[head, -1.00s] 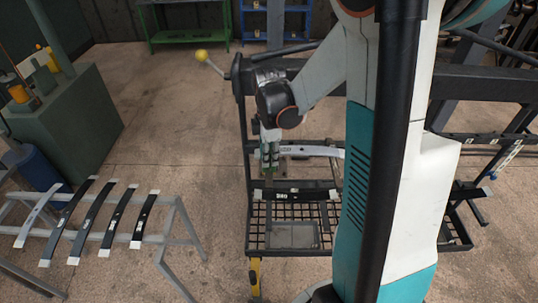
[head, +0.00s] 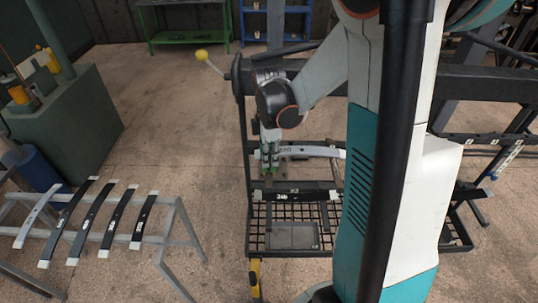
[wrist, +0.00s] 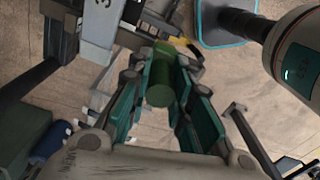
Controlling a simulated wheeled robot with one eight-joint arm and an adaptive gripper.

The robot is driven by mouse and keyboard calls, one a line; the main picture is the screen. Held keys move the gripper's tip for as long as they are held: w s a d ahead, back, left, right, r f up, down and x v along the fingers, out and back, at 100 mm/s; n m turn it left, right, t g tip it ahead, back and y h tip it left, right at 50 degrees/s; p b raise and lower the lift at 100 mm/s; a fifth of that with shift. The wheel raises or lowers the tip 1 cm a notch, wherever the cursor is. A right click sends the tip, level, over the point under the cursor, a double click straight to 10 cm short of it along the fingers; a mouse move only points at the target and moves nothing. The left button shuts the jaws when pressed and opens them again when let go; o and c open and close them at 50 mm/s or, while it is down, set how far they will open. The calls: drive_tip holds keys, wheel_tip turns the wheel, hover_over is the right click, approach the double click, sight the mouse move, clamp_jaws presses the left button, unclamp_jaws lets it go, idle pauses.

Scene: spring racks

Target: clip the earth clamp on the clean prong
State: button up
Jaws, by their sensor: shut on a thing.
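My gripper (head: 269,160) is low over the left part of the black rack in the head view. In the wrist view its teal fingers (wrist: 160,98) are shut on a green cylinder (wrist: 161,77), which I take for the earth clamp. A yellow and black part (wrist: 187,46) shows just beyond it. The clamp's jaws are not clear in either view. I cannot pick out the clean prong; the gripper and rack parts hide much of that spot. I cannot tell whether the clamp touches a prong.
A pale leaf spring (head: 310,151) and a black one (head: 292,195) lie across the rack (head: 250,222) beside my gripper. A grey stand (head: 168,238) with several springs is at the left. A yellow-ball lever (head: 201,54) sticks out behind. Open floor lies between.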

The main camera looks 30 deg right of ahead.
drive_tip(key=shift+f+b, duration=0.8)
idle(0.4)
drive_tip(key=o, duration=1)
drive_tip(key=shift+r, duration=0.1)
wheel_tip(320, 180, up, 12)
drive_tip(key=shift+f, duration=0.1)
drive_tip(key=shift+a, duration=0.1)
